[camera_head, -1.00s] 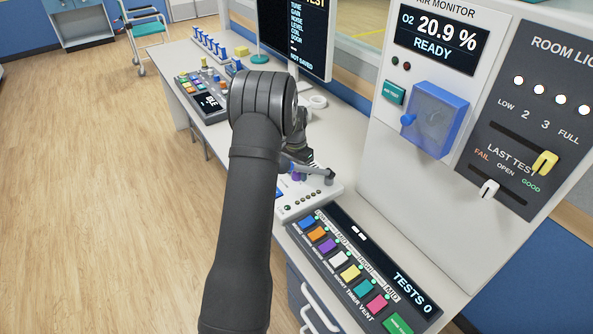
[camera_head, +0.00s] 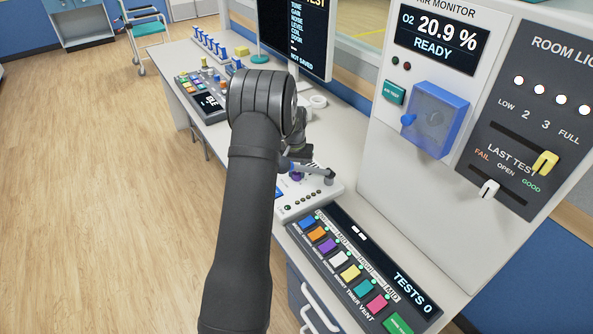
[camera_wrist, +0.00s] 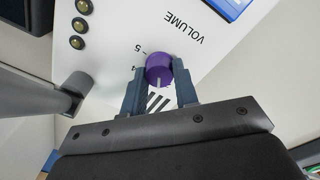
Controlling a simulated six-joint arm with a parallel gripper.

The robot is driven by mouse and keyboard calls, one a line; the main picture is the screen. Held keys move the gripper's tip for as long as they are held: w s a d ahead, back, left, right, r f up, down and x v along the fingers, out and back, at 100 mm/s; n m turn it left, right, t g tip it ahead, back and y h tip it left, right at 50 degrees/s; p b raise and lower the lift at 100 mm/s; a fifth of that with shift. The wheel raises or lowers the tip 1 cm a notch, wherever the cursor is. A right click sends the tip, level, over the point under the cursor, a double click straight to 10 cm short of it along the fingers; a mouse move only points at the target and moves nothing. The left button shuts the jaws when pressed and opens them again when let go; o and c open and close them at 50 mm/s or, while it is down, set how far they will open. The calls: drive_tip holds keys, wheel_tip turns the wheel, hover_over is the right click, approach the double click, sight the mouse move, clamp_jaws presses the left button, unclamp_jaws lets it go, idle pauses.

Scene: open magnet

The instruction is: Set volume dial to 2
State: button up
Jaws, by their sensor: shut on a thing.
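The volume dial (camera_wrist: 158,70) is a purple knob with a pale pointer line, on a white panel printed VOLUME in the wrist view. The numbers 4 and 5 show beside it; the other marks are hidden by my gripper. My gripper (camera_wrist: 160,84) is shut on the dial, one dark finger on each side. The pale line points toward the gripper's palm, and I cannot tell which number it meets. In the head view the purple dial (camera_head: 296,176) shows only partly behind my arm, on the white intercom panel (camera_head: 310,203).
A grey gooseneck microphone (camera_wrist: 40,95) stands close beside my gripper. Several round buttons (camera_wrist: 80,24) line the panel. In front lies a black panel with coloured keys (camera_head: 340,258). A tall white cabinet (camera_head: 385,165) stands to the right.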

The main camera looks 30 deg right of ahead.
drive_tip(key=o, duration=1)
drive_tip(key=shift+c, duration=0.2)
